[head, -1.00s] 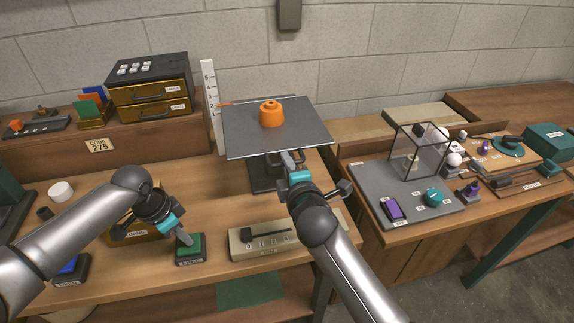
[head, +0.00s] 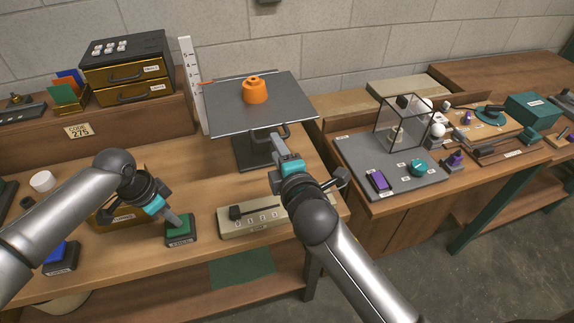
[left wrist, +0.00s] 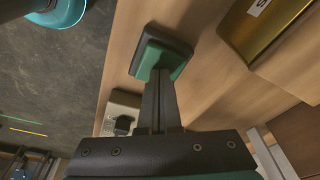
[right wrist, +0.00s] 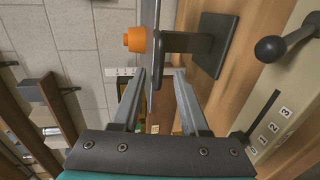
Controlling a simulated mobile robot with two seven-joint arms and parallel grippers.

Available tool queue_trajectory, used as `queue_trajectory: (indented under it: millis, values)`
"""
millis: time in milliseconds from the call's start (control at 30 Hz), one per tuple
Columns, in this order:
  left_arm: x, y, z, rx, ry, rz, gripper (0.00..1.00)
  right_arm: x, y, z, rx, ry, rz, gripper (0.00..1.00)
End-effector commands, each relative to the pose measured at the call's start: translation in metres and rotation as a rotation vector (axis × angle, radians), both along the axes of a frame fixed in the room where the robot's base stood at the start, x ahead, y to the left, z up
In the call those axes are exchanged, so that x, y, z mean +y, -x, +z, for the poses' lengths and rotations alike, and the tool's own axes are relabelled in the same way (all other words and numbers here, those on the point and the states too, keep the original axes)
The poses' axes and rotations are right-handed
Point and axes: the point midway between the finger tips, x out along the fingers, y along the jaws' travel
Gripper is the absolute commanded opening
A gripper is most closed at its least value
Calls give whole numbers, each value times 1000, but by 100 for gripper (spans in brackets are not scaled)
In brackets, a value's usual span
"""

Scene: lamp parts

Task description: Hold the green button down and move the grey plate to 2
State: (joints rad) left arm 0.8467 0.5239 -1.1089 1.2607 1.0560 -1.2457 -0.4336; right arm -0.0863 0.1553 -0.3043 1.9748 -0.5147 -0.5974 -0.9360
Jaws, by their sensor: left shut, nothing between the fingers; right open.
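The grey plate (head: 222,118) sits level on a dark stand (head: 250,152), with an orange weight-like piece (head: 254,90) on top. A dark handle (head: 285,131) shows at its front edge. The plate is edge-on in the right wrist view (right wrist: 156,68). My right gripper (head: 279,143) is open at the plate's front, close to the handle; contact cannot be told. The green button (head: 181,235) sits in a dark housing at the bench front. My left gripper (head: 175,222) is shut and empty, its tips on the button; how far it is pressed is unclear.
A numbered scale (head: 190,75) stands left of the plate, with a red pointer beside its lower numbers. A slider box (head: 262,222) lies below the right gripper. A blue button (head: 60,258) and gold drawers (head: 125,72) are to the left.

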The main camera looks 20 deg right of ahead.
Motion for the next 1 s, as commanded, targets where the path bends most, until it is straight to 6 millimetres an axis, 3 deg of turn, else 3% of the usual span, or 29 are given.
queue_trajectory:
  millis: [200, 400, 1000]
  values:
    - [1, 5, -6, 14, -5, -2, 0, 0, 38, 7, 1, 0, 0, 44]
    - [1, 5, -6, 14, -5, -2, 0, 0, 61, 13, 0, 1, -1, 44]
    - [1, 5, -4, 14, -5, -2, 0, -1, 70, 17, -2, 1, -1, 44]
